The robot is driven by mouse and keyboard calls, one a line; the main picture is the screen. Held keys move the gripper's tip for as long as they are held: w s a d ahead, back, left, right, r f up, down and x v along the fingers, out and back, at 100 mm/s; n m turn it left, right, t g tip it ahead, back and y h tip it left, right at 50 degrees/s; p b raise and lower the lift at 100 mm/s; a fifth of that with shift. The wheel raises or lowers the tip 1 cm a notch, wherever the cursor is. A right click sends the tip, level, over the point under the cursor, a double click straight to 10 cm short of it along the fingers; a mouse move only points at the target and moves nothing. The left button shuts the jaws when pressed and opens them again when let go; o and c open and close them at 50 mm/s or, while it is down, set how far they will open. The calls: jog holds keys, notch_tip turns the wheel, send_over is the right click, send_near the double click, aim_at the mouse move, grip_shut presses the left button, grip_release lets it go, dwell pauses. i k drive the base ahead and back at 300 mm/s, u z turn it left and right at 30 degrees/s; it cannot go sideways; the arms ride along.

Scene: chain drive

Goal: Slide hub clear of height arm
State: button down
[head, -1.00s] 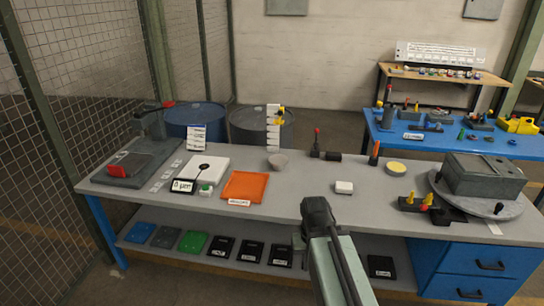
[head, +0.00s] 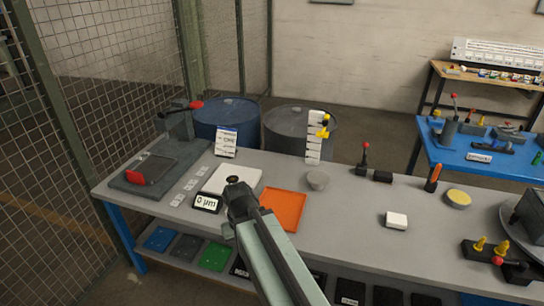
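My gripper (head: 240,196) is seen from behind, over the bench at the front edge of a white plate (head: 246,174). Its fingers are hidden, so I cannot tell whether it is open or holds anything. A small dark round part (head: 233,180) shows just beyond it, over the plate; I cannot tell if they touch. A display reading 0 µm (head: 207,202) stands just left of the gripper. No part is clearly recognisable as the hub or the height arm. A white scale with a yellow pointer (head: 321,133) stands upright at the bench's back edge.
A dark tray with a red part (head: 150,168) is at the left. A white block (head: 396,220) sits farther right. Bare bench lies between mat and block.

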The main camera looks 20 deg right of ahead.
aim_at(318, 179)
jog(key=u, duration=0.15)
jog(key=i, duration=1.2)
jog(key=z, duration=0.2)
